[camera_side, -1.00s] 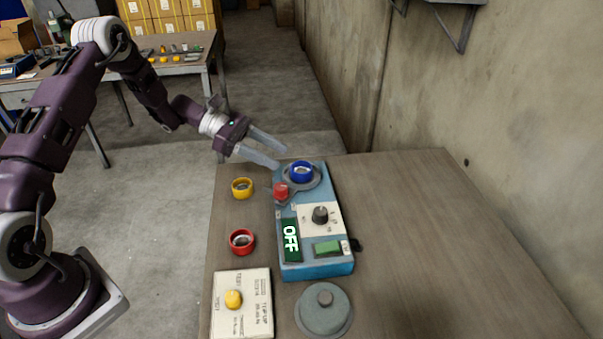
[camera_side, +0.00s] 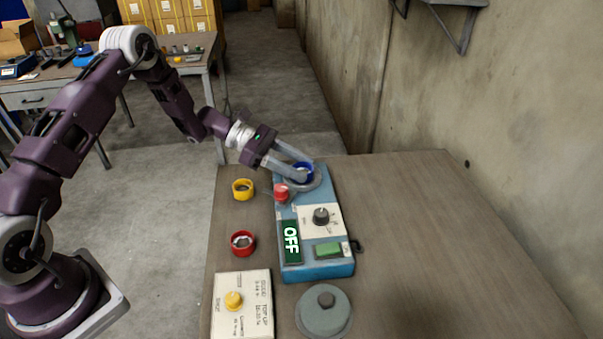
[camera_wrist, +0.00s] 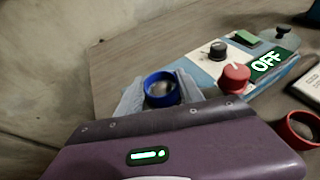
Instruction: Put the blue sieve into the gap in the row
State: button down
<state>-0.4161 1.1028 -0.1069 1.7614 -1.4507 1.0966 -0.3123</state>
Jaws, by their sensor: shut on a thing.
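The blue sieve (camera_side: 304,167), a small blue ring, is at the round seat on the far end of the blue machine (camera_side: 317,268). My gripper (camera_side: 303,172) is shut on it, one finger on each side; the fingers partly hide it in the side view. In the wrist view the blue sieve (camera_wrist: 162,88) sits upright between my fingers. I cannot tell whether it is lifted off its seat. A yellow sieve (camera_side: 243,188) and a red sieve (camera_side: 242,243) stand in a line left of the machine, with bare tabletop between them.
A red knob (camera_side: 281,193) stands close to my fingers. The machine also has a black dial (camera_side: 320,216), a green button (camera_side: 327,249) and a lit OFF sign (camera_side: 291,243). A card with a yellow knob (camera_side: 233,300) and a grey lid (camera_side: 323,311) lie nearer. The table's right side is clear.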

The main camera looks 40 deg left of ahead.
notch_tip(320, 180, up, 9)
send_over(238, 216)
notch_tip(238, 216, down, 5)
notch_tip(238, 216, down, 9)
jog(key=shift+s+d+f, duration=0.1)
jog(key=shift+f, duration=0.35)
jog(key=shift+f, duration=0.1)
jog(key=c, duration=1)
grip_release()
jog(key=shift+c, duration=0.2)
